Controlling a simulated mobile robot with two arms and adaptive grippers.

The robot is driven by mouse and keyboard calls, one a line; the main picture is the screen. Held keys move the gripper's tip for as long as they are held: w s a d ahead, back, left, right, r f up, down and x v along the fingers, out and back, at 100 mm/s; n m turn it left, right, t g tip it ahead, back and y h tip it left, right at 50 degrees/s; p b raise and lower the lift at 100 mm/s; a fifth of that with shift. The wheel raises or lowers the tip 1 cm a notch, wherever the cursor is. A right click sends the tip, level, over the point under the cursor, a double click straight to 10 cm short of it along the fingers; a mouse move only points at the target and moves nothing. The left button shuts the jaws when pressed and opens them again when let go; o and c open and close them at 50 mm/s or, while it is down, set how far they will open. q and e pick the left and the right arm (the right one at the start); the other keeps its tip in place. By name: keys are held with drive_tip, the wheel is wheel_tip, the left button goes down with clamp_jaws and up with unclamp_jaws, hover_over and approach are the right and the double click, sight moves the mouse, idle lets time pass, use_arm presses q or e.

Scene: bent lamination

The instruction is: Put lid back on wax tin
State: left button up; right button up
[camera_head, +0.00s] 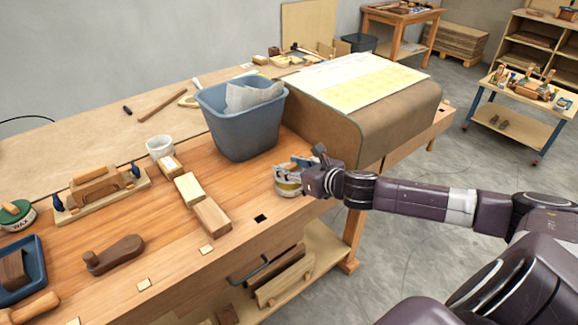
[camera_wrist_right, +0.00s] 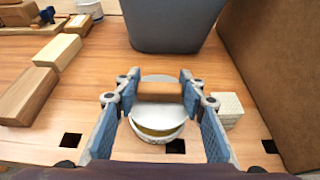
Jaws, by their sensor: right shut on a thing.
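My right gripper (camera_head: 300,172) is over the right part of the workbench. In the right wrist view its two fingers (camera_wrist_right: 158,92) are closed on the brown grip of a pale round lid (camera_wrist_right: 155,113). The lid is over a round tin (camera_wrist_right: 160,139) with yellow inside its rim. The lid covers much of the tin, and a yellow crescent shows at the near side. I cannot tell whether lid and tin touch. In the head view the tin (camera_head: 287,188) is partly hidden by the gripper. My left gripper is not in view.
A blue-grey bin (camera_head: 240,125) stands behind the tin, and a brown padded form (camera_head: 350,115) is to its right. A small pale block (camera_wrist_right: 228,108) is close to the right finger. Wood blocks (camera_head: 210,215) lie left. A green-lidded tin marked WAX (camera_head: 16,215) is far left.

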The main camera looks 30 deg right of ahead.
drive_tip(key=shift+f, duration=0.5)
drive_tip(key=shift+f, duration=0.25)
idle(0.5)
drive_tip(key=shift+f, duration=0.7)
idle(0.9)
drive_tip(key=o, duration=1.3)
